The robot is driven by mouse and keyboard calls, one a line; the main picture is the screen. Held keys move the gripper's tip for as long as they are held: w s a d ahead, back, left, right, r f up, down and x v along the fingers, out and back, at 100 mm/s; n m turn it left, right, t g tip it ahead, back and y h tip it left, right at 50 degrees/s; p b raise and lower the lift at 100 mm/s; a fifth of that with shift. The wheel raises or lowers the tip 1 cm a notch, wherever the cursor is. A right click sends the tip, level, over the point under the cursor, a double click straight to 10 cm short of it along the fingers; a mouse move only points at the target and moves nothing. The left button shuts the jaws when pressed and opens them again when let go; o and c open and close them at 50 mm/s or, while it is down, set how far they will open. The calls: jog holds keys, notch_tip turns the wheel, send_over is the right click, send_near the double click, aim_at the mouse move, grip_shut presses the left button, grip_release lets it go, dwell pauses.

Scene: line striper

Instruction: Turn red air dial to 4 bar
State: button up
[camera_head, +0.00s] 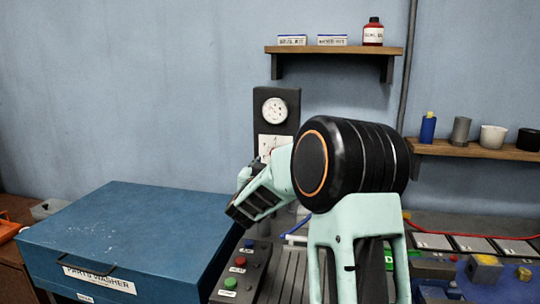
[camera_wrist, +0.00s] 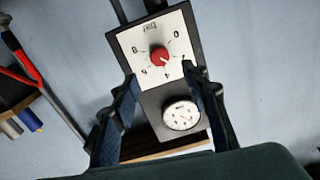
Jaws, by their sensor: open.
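The red air dial (camera_wrist: 159,56) sits on a white, numbered face plate (camera_wrist: 126,40) on a dark panel. In the wrist view the plate is tilted, and a small light mark shows at the knob's lower right; the exact reading is too small to tell. A round white gauge (camera_wrist: 181,115) is on the same panel, and it also shows in the head view (camera_head: 274,111). My gripper (camera_wrist: 160,74) is open, its fingers on either side of the plate's lower part in the picture, with the knob between and beyond the tips. No contact is visible. In the head view my arm partly hides the plate.
A blue parts washer (camera_head: 130,225) stands at left. A control box with red and green buttons (camera_head: 240,262) is below my gripper. A wall shelf (camera_head: 335,50) with boxes and a red bottle is above; another shelf (camera_head: 470,150) with cups is at right.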

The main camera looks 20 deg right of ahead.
jog(key=p+x, duration=0.1)
jog(key=x, duration=0.7)
jog(key=shift+w, duration=0.15)
grip_shut()
jog(key=shift+f+m+b, duration=0.1)
jog(key=shift+m+b, duration=0.3)
jog(key=shift+b, duration=0.1)
jog(key=m+b, duration=0.7)
jog(key=shift+b, duration=0.35)
